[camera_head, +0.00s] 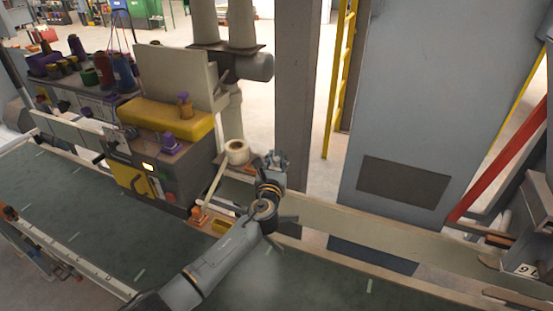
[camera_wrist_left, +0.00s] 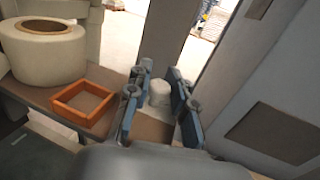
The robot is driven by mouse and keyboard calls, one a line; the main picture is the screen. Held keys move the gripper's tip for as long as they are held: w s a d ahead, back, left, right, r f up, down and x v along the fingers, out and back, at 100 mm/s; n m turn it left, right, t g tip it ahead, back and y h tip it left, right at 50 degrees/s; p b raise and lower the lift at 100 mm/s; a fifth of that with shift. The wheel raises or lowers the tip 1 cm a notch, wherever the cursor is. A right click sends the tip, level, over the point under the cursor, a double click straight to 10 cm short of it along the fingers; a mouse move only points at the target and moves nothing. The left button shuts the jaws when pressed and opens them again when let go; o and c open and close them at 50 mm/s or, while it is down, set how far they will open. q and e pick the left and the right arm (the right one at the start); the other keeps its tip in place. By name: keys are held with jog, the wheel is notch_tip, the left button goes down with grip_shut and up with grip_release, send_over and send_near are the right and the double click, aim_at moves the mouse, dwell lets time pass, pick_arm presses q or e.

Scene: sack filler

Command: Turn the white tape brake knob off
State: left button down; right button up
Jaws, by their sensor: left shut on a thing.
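The white tape brake knob (camera_wrist_left: 160,92) shows in the left wrist view as a small pale cylinder standing on a brown surface. My left gripper (camera_wrist_left: 160,100) has its blue-grey fingers on both sides of the knob and is shut on it. In the head view my left gripper (camera_head: 276,160) is at the end of the outstretched arm, just right of the tape roll (camera_head: 237,153), and it hides the knob. The roll also shows in the left wrist view (camera_wrist_left: 42,58). Which way the knob is turned cannot be seen. My right gripper is not in view.
An orange square frame (camera_wrist_left: 66,112) lies between the roll and the gripper. A machine with a yellow top (camera_head: 168,117) stands to the left. A grey cabinet (camera_head: 420,110) is to the right, behind a long conveyor side rail (camera_head: 350,225).

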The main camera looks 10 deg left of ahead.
pick_arm(q)
jog(key=shift+s+d+f+n+g+y+b, duration=0.1)
jog(key=shift+f+n+g+y+b, duration=0.15)
jog(key=shift+n+y, duration=0.35)
jog(key=shift+f+n+g+y+b, duration=0.1)
jog(key=shift+n+g+y+b, duration=0.15)
jog(key=shift+y, duration=0.55)
jog(key=shift+n+y+b, duration=0.6)
jog(key=shift+n+y, duration=0.25)
jog(key=shift+y, duration=0.25)
jog(key=shift+f+n+g+y+b, duration=0.1)
jog(key=shift+n+g+y+b, duration=0.6)
jog(key=shift+y, duration=0.3)
jog(key=shift+n+g+y+b, duration=0.9)
jog(key=shift+n+y+b, duration=0.1)
jog(key=shift+y+b, duration=0.25)
jog(key=c, duration=1.1)
grip_release()
jog(key=shift+c, duration=0.2)
jog(key=shift+r+y, duration=0.25)
jog(key=shift+r, duration=0.05)
